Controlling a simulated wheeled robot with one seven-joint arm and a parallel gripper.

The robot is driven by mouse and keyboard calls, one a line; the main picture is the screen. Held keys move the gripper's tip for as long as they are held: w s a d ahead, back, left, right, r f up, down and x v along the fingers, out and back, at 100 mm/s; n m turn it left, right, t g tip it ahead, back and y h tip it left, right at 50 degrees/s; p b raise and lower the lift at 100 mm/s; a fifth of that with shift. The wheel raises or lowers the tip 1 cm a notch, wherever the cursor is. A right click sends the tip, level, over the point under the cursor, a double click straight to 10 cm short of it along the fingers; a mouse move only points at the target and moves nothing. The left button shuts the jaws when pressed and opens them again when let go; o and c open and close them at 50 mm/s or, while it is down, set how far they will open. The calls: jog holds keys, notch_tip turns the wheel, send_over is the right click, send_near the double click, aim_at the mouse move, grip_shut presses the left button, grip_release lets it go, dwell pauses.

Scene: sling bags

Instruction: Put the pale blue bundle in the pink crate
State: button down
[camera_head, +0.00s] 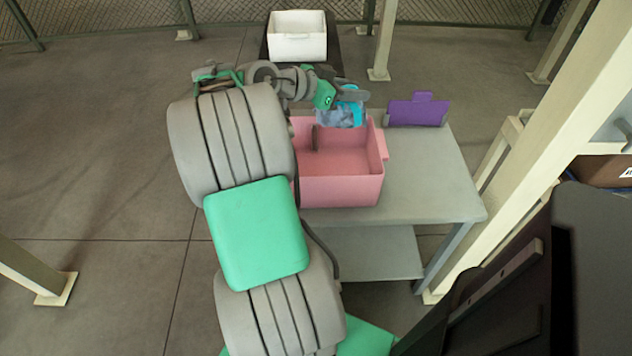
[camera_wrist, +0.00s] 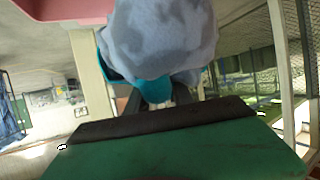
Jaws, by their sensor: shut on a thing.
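The pale blue bundle (camera_head: 338,117), mottled grey-blue with bright teal parts, hangs from my gripper (camera_head: 352,95) at the far side of the pink crate. It fills the upper middle of the wrist view (camera_wrist: 165,35), where my gripper (camera_wrist: 158,98) is shut on its teal part. The pink crate (camera_head: 340,192) stands on the grey table, open at the top. A dark brown thing shows inside it near the left. In the head view the bundle overlaps the crate's far rim; I cannot tell its height above it. A pink edge (camera_wrist: 65,10) shows at the wrist view's top left.
A purple flat-sided object (camera_head: 418,112) stands on the table behind and right of the crate. The grey table (camera_head: 440,185) is bare to the crate's right. A white bin (camera_head: 297,45) stands farther back. A pale post (camera_head: 540,150) rises at the right.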

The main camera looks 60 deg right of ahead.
jog(key=f+b, duration=0.1)
jog(key=f, duration=0.5)
jog(key=f+b, duration=0.1)
jog(key=f, duration=0.5)
jog(key=f+b, duration=0.1)
jog(key=f, duration=0.5)
jog(key=shift+s, duration=0.4)
jog(key=shift+f, duration=0.2)
jog(key=c, duration=1.1)
grip_release()
jog(key=shift+r, duration=0.1)
jog(key=shift+r, duration=0.3)
jog(key=p+v, duration=0.1)
jog(key=v, duration=0.6)
jog(key=shift+w, duration=0.2)
jog(key=shift+a, duration=0.1)
